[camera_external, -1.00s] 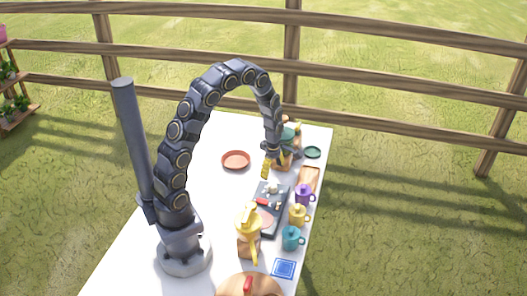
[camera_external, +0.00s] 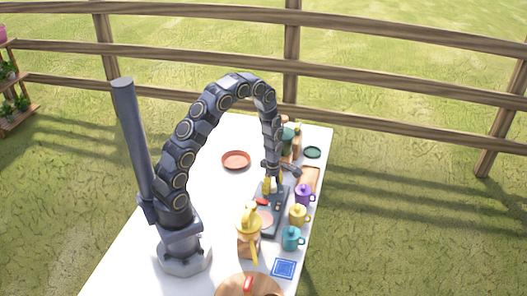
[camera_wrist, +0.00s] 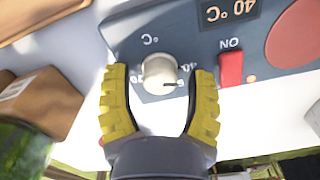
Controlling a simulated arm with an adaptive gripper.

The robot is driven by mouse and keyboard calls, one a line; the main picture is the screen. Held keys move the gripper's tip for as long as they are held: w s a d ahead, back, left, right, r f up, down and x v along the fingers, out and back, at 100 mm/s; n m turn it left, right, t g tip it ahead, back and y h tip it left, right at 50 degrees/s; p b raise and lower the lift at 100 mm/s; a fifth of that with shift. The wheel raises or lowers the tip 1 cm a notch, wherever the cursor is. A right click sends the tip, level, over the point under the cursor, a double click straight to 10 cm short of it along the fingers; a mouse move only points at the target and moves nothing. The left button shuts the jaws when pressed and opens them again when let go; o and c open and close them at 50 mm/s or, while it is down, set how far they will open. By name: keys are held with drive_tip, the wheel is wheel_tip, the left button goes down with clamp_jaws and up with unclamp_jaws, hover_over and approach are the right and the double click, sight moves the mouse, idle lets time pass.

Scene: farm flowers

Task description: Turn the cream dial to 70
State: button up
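The cream dial (camera_wrist: 158,74) is a round knob on a dark blue-grey panel (camera_wrist: 190,40). A dark mark on it points right in the wrist view, and printed numbers around it are partly hidden. The panel's display (camera_wrist: 229,10) reads 40 °C. A red switch (camera_wrist: 231,69) marked ON is right of the dial. My gripper (camera_wrist: 160,80) has yellow fingers, one on each side of the dial, with gaps between fingers and knob. In the external view, my gripper (camera_external: 273,186) is low over the panel's far end and hides the dial.
A brown box (camera_wrist: 35,105) lies near the left finger. The table around the red plate (camera_external: 236,160) is clear.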

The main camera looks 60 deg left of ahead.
clamp_jaws()
drive_tip(key=m, duration=0.6)
drive_tip(key=shift+m, duration=0.4)
drive_tip(key=m, duration=1)
drive_tip(key=shift+m, duration=0.4)
drive_tip(key=m, duration=0.3)
drive_tip(key=shift+m, duration=0.3)
drive_tip(key=m, duration=0.4)
drive_tip(key=shift+m, duration=1.8)
